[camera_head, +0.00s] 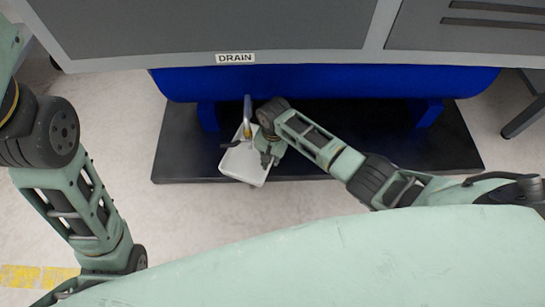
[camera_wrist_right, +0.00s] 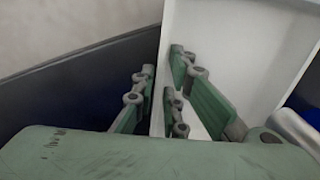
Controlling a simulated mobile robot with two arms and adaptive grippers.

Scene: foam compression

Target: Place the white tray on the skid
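The white tray (camera_head: 240,165) is at the front edge of the black skid (camera_head: 190,160), below the drain pipe; its near end overlaps the skid's edge. I cannot tell whether it rests on the skid or hangs just above it. My right gripper (camera_head: 268,158) is at the tray's right side. In the right wrist view, the fingers of my right gripper (camera_wrist_right: 160,88) straddle a wall of the white tray (camera_wrist_right: 238,45), with fingers on both sides, and look closed on it. The skid (camera_wrist_right: 70,85) shows beside it. My left gripper is out of view.
A blue tank (camera_head: 330,82) stands on the skid beneath a grey machine housing (camera_head: 300,25) labelled DRAIN. A metal drain pipe with a yellow part (camera_head: 247,115) hangs over the tray. Bare floor lies in front of the skid. A dark metal leg (camera_head: 522,118) is at the right.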

